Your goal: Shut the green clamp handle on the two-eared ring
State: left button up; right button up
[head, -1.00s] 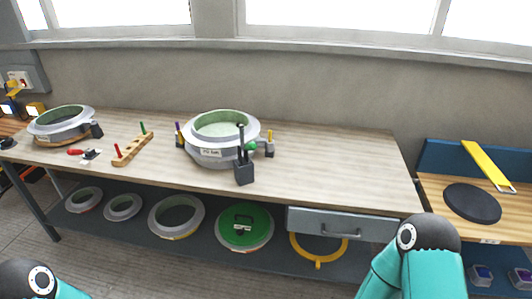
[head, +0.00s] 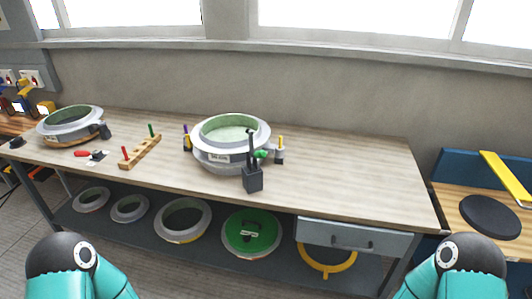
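A grey two-eared ring mould (head: 230,150) with a pale green inside sits on the workbench, left of its middle. It has an ear with a purple pin (head: 187,138) on its left and an ear with a yellow pin (head: 280,150) on its right. A small green handle end (head: 262,154) shows at its front right, partly behind a dark upright clamp post (head: 252,165) on a dark block. I cannot tell the handle's exact angle. My two teal arms enter at the bottom left and bottom right, well short of the bench; neither gripper is in view.
Another grey ring mould (head: 70,124) stands at the bench's left end, near a red-handled tool (head: 90,154) and a wooden peg rack (head: 141,151). The bench's right half (head: 350,175) is clear. A lower shelf holds rings, a green disc (head: 252,233) and a yellow ring (head: 327,262) under a grey drawer (head: 352,237).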

aim_at(260, 154)
jog(key=i, duration=0.85)
jog(key=u, duration=0.05)
